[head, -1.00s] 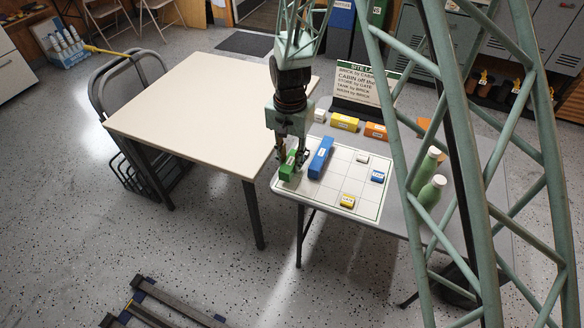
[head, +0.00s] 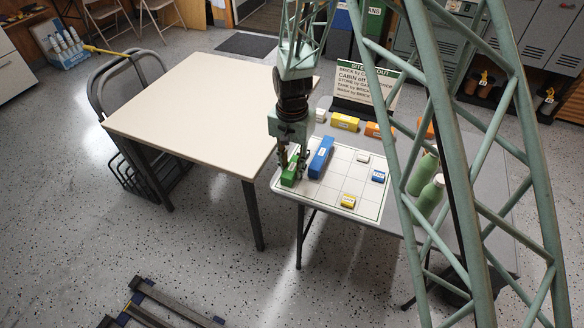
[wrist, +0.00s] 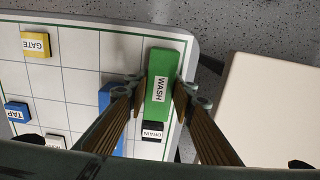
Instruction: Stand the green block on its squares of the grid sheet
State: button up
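The green block (head: 288,177), labelled WASH in the wrist view (wrist: 160,70), is at the near left corner of the grid sheet (head: 372,208). My gripper (head: 293,160) points down over it. In the wrist view, my gripper's fingers (wrist: 160,88) lie against both long sides of the green block, shut on it. The block's long side runs along the sheet's left edge. I cannot tell whether its underside touches the sheet. A blue block (head: 320,157) stands just to its right. A dark block labelled DRAIN (wrist: 152,131) is close by its end in the wrist view.
Small GATE (wrist: 36,44), TAP (wrist: 17,112) and white (head: 363,158) blocks sit on the sheet. Yellow (head: 344,122) and orange (head: 376,131) blocks stand behind it, before a sign (head: 366,83). Green bottles (head: 428,195) stand right. A cream table (head: 200,105) adjoins left.

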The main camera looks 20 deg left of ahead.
aim_at(292, 167)
jog(key=o, duration=0.4)
jog(key=shift+r, duration=0.2)
notch_tip(292, 167, up, 12)
jog(key=shift+p, duration=1.2)
dwell(0.4)
